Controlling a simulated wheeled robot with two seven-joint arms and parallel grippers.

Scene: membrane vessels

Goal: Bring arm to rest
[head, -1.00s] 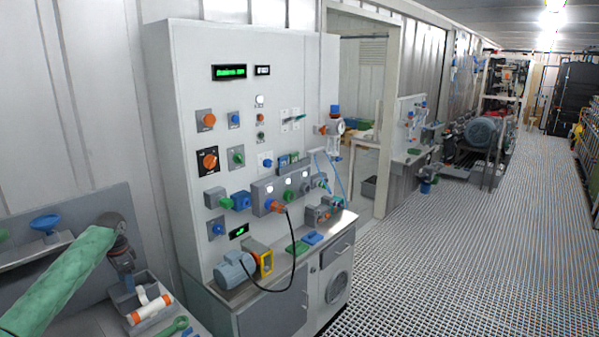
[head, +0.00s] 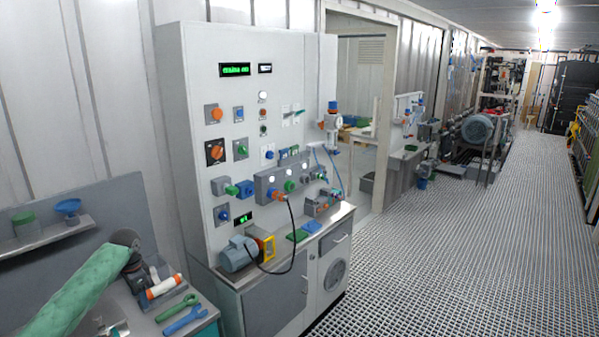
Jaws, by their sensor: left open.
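My left arm, in a green sleeve, comes in from the lower left of the head view. Its dark wrist bends down, and my left gripper (head: 141,286) points downward over the grey workbench (head: 150,325) at the lower left. The gripper is open; its fingertips are small and partly hard to make out. I see nothing held between them. A white cylinder with orange ends (head: 163,288) is just right of the gripper; I cannot tell whether they touch.
A green wrench (head: 178,307) and a blue wrench (head: 186,320) lie on the bench. A wall shelf (head: 40,238) holds a green jar (head: 26,226) and a blue funnel-like piece (head: 68,209). A tall control cabinet (head: 195,130) stands right of the bench. The grating floor (head: 450,255) is open.

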